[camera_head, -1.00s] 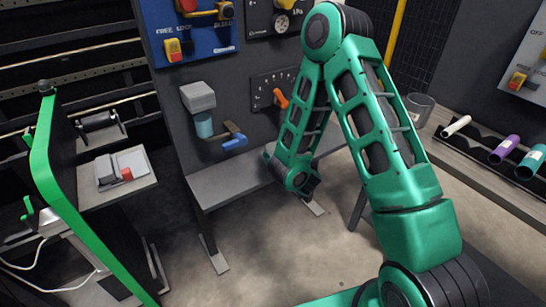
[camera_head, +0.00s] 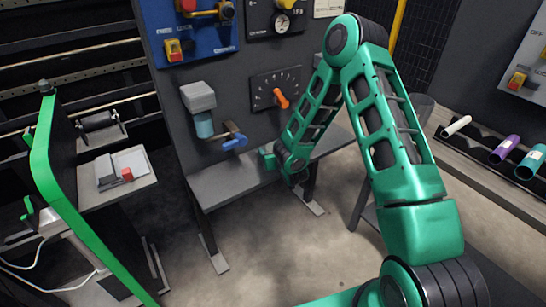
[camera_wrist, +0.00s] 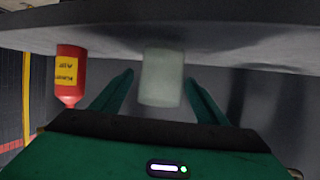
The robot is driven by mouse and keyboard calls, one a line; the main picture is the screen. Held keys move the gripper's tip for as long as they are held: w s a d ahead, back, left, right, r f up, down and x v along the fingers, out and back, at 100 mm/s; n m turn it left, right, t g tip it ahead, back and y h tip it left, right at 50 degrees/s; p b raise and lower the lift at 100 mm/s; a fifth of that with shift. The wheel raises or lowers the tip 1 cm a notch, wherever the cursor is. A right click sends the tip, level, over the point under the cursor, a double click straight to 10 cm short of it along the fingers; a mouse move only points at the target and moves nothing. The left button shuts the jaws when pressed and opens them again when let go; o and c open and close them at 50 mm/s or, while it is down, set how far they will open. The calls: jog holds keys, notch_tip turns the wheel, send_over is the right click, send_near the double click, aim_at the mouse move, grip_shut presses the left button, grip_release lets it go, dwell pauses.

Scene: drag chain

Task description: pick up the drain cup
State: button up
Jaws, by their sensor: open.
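A pale, translucent drain cup (camera_wrist: 162,70) shows in the wrist view, between the two green fingers of my gripper (camera_wrist: 160,80). The fingers are apart, with a gap visible on each side of the cup. The cup's upper edge in the picture meets a grey surface (camera_wrist: 240,50). In the head view, my gripper (camera_head: 268,157) is at the bench (camera_head: 222,187) below the panel. My own arm hides most of the gripper there, and I cannot make out the cup between its fingers.
A red bottle (camera_wrist: 70,75) with a yellow label is left of the fingers in the wrist view. The panel carries an orange-handled dial (camera_head: 277,95), a blue-handled valve (camera_head: 235,142) and a grey unit with a blue bowl (camera_head: 203,125). The bench's left part is clear.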

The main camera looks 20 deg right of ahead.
jog(key=shift+c, duration=0.3)
jog(key=c, duration=1.1)
